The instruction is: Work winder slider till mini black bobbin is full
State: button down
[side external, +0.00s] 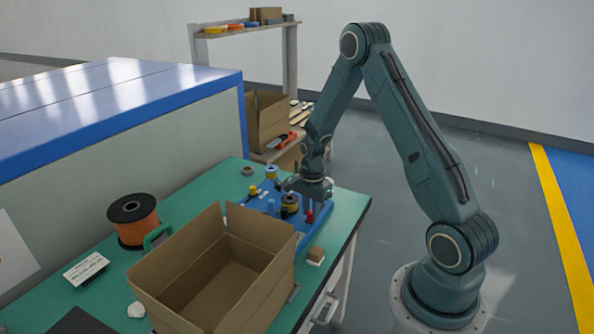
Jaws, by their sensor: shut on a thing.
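The winder is a blue board (262,203) on the green table, carrying several small coloured parts. A small black bobbin (289,201) with a yellowish-brown band stands upright on it; how full it is cannot be made out. My gripper (309,205) is at the right side of the winder, just right of the bobbin, pointing down. It is shut on what looks like the red slider knob (309,216), which shows below the fingers. The fingertips are small and partly hidden.
An open cardboard box (215,275) stands in front of the winder. A large orange spool (133,220) and a white card (86,268) are at left. A small brown block (316,254) lies near the table's right edge. A blue-edged cabinet (120,120) stands behind.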

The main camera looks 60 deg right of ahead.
jog(key=d, duration=0.9)
jog(key=shift+d, duration=0.3)
jog(key=c, duration=1.5)
grip_release()
jog(key=shift+d, duration=0.1)
jog(key=shift+o, duration=1.1)
jog(key=shift+r, duration=0.1)
notch_tip(320, 180, up, 14)
jog(key=shift+a, duration=0.2)
